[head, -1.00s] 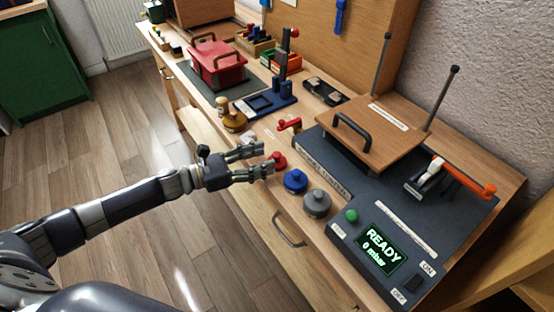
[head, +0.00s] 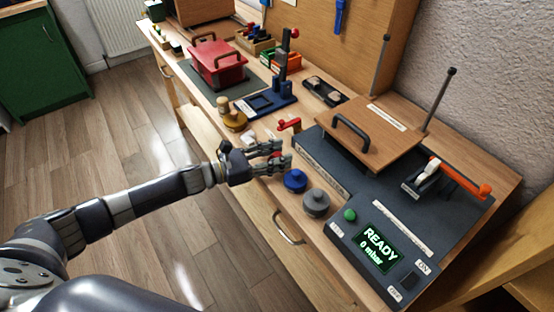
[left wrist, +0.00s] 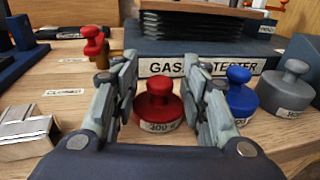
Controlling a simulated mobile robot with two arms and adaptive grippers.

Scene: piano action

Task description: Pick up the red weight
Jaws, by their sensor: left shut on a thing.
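The red weight (left wrist: 158,106), a round red piece with a knob and a pale label, stands upright on the wooden bench in the left wrist view. My left gripper (left wrist: 160,85) has a finger on each side of it and is shut on it. In the head view the left gripper (head: 286,155) reaches in from the left over the bench's front part. Only a little of the red weight (head: 276,155) shows between the fingers there. My right gripper is not in view.
The blue weight (head: 295,181) and grey weight (head: 316,203) stand close to the right of the gripper. The dark tester (head: 345,215) with its lit display lies behind them.

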